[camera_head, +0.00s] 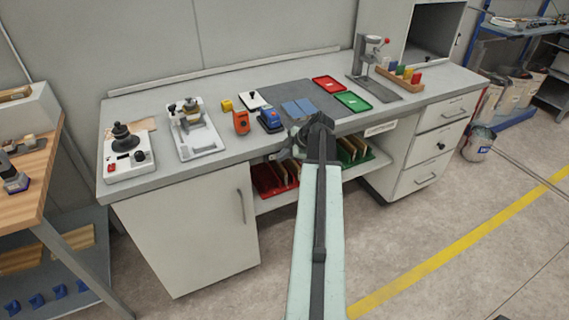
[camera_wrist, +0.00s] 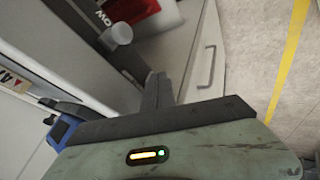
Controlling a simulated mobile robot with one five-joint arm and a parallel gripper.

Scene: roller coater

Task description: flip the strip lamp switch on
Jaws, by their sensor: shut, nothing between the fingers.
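My gripper (camera_head: 297,132) is at the bench's front edge in the head view, near the middle of the bench. In the wrist view its dark fingers (camera_wrist: 158,90) are together with nothing between them. A small fitting (camera_head: 272,156) sits under the front edge, just left of my gripper; it is too small to identify as the switch. In the wrist view a pale rounded knob (camera_wrist: 117,35) stands beyond the fingertips, up and to the left, apart from them. I cannot tell whether it is the lamp switch or which way it is set.
The grey bench (camera_head: 222,98) carries several tools, red (camera_head: 329,84) and green (camera_head: 353,102) trays, and a press stand (camera_head: 364,60). A cabinet handle (camera_wrist: 208,65) is right of the fingers. The floor in front is clear.

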